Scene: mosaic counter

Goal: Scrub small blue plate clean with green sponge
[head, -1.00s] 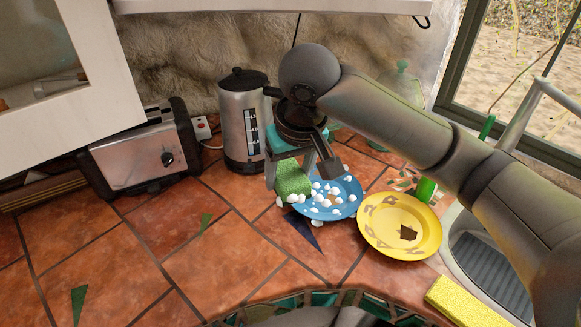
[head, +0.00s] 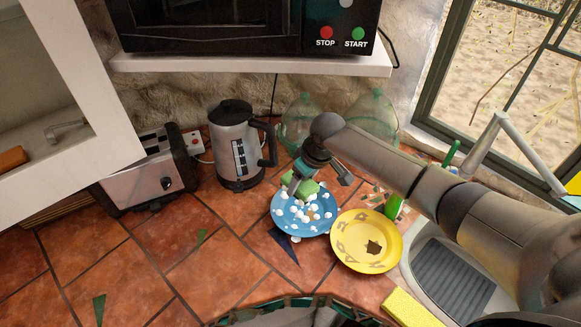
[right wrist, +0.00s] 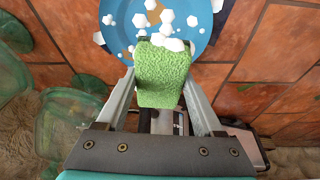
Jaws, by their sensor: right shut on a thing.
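The small blue plate (head: 281,222) lies on the tiled counter with white foam bits and a brown stain on it. My right gripper (head: 306,187) is shut on the green sponge (head: 311,187) at the plate's far edge. In the right wrist view the sponge (right wrist: 162,85) sits between both fingers. Its front end overlaps the near rim of the blue plate (right wrist: 118,14) there, beside white foam. I cannot tell whether the sponge presses on the plate. My left gripper is not in view.
A yellow plate (head: 345,250) with a brown stain lies right of the blue one. A yellow sponge (head: 405,308) and the sink (head: 455,285) are further right. A kettle (head: 233,150) and toaster (head: 150,175) stand to the left. The front left counter is mostly clear.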

